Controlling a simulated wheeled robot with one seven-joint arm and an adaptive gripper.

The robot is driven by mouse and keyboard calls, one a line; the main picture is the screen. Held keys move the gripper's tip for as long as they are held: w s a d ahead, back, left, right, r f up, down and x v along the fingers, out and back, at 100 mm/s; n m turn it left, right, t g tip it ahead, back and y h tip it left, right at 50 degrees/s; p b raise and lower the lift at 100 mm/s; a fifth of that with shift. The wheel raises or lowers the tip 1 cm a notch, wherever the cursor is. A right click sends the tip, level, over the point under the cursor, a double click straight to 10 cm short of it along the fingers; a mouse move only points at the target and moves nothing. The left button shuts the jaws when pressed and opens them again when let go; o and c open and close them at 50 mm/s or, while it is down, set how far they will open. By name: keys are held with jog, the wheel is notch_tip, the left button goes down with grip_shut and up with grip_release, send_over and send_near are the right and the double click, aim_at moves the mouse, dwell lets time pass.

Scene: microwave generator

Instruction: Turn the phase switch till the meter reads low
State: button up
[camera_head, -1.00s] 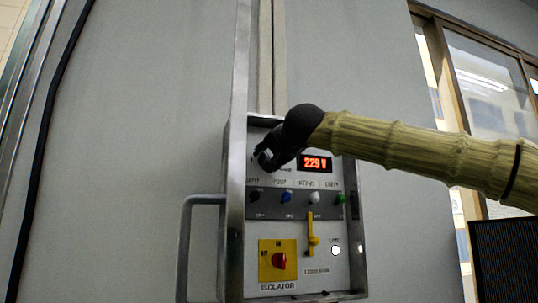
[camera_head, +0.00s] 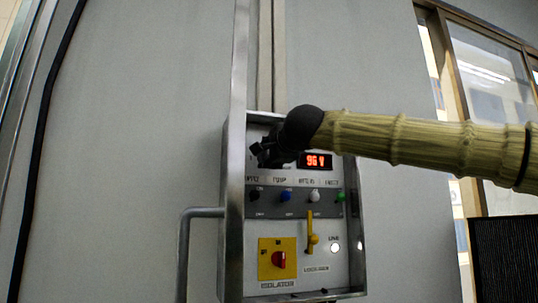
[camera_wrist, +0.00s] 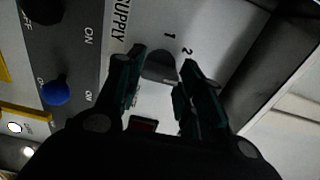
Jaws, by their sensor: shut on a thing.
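The meter (camera_head: 315,161) on the panel reads 96 V in red digits. The phase switch (camera_wrist: 160,66) is a dark round knob at the panel's upper left, with the marks 1 and 2 beside it in the wrist view. My gripper (camera_head: 262,155) reaches in from the right and covers the switch in the head view. In the wrist view my gripper (camera_wrist: 162,70) has its fingers on both sides of the knob, shut on it. The switch's pointer is hidden, so its exact setting cannot be told.
Below sit several toggles, including a blue one (camera_head: 286,196) and a green one (camera_head: 340,196). A yellow lever (camera_head: 311,233) and a red isolator knob (camera_head: 279,260) on a yellow plate are lower down. A metal frame (camera_head: 236,220) edges the panel's left side.

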jog(key=shift+f, duration=0.1)
dwell(0.4)
jog(key=o, duration=1)
jog(key=v, duration=1.2)
